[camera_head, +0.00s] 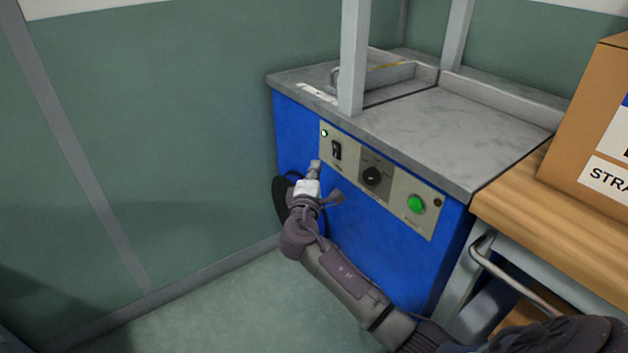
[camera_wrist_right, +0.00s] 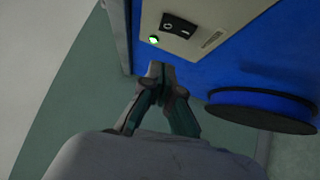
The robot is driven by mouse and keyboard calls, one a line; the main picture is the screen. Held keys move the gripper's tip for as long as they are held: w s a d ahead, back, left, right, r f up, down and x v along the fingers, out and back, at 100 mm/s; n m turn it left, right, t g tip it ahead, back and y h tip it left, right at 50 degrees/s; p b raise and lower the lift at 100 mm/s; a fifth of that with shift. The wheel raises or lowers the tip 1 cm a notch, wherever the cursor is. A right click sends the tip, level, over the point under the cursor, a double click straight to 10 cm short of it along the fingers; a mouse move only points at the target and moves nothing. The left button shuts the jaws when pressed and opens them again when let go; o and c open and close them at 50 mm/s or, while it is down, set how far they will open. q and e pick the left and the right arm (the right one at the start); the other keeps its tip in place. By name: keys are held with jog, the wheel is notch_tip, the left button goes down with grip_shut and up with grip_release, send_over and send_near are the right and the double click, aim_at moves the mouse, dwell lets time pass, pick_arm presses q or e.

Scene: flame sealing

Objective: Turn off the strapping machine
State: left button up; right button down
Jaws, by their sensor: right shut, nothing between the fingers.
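The strapping machine (camera_head: 290,133) is a blue cabinet with a grey metal top. Its beige control panel (camera_head: 395,190) carries a black rocker switch (camera_head: 337,151), a black knob (camera_head: 373,177) and a green button (camera_head: 416,204). A small lamp (camera_head: 324,133) at the panel's upper left glows pale green; it also shows in the right wrist view (camera_wrist_right: 153,40) beside the rocker switch (camera_wrist_right: 179,26). My right gripper (camera_head: 314,168) is shut and empty, just below the rocker switch and apart from it. In the right wrist view its fingertips (camera_wrist_right: 160,68) point at the blue front. My left gripper is not in view.
A round black disc (camera_head: 282,202) sits low on the machine's front, behind my right wrist. A wooden-topped table (camera_head: 520,205) with a metal handle stands at the right and carries a cardboard box (camera_head: 590,120). Grey posts rise from the machine's top. The floor at left is clear.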

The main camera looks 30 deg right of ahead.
aim_at(333, 146)
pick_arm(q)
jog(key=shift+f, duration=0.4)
pick_arm(e)
jog(key=shift+w+d+r, duration=0.15)
jog(key=shift+w+d, duration=0.4)
jog(key=shift+d, duration=0.5)
jog(key=shift+w+d+r, duration=0.1)
jog(key=shift+w+d, duration=0.45)
jog(key=shift+d, duration=0.55)
jog(key=shift+w+d+r, duration=0.15)
jog(key=shift+w+d, duration=0.4)
jog(key=shift+d, duration=0.5)
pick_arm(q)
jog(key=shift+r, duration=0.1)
pick_arm(e)
jog(key=shift+d+r, duration=0.15)
jog(key=shift+r, duration=0.1)
jog(key=shift+m+p, duration=0.3)
jog(key=shift+p, duration=0.1)
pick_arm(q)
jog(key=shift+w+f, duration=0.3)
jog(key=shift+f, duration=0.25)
pick_arm(e)
jog(key=shift+f, duration=0.1)
jog(key=shift+d+g, duration=0.1)
jog(key=shift+g, duration=0.2)
